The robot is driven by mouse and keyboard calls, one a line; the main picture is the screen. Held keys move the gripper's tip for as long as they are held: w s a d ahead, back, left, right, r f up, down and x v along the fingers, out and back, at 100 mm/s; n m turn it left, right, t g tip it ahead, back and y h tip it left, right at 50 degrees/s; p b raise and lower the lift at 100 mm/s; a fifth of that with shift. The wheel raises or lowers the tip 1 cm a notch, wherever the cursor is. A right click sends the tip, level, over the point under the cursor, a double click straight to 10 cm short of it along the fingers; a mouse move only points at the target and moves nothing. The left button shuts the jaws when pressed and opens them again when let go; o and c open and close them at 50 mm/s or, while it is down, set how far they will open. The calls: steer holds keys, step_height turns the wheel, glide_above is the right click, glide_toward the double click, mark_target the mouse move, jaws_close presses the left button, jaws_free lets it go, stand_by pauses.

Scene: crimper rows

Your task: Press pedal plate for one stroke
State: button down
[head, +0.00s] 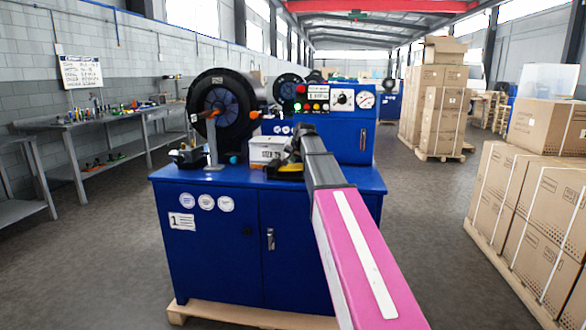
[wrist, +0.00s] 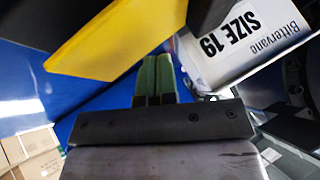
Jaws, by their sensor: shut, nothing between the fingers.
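A yellow and black pedal unit (head: 289,172) sits on the blue cabinet top, partly hidden behind my arm. In the wrist view its yellow part (wrist: 110,40) fills the upper left, close beside my fingers. I cannot make out the pedal plate itself for certain. My gripper (wrist: 156,62) is shut, its two green fingertips side by side with nothing between them. The tips are near the lower edge of the yellow part; I cannot tell if they touch it. In the head view the gripper is mostly hidden at the end of my arm.
A white box (head: 264,149) stands right behind the pedal unit; its "SIZE 19" label shows in the wrist view (wrist: 235,38). The crimper's black round head (head: 232,100) and blue control box (head: 345,130) rise behind. Cartons (head: 548,205) stand right; a bench (head: 110,122) stands left.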

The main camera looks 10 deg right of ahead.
mark_target(292, 166)
steer(key=shift+f, duration=0.2)
steer(key=shift+f, duration=0.25)
steer(key=shift+d+f, duration=0.1)
steer(key=shift+f, duration=0.7)
stand_by(1.2)
steer(key=shift+r, duration=1.25)
steer(key=shift+r, duration=0.1)
steer(key=shift+w+a+r, duration=0.1)
steer(key=shift+a+r, duration=0.1)
steer(key=shift+r, duration=1)
steer(key=shift+a+r, duration=0.15)
steer(key=shift+r, duration=1.05)
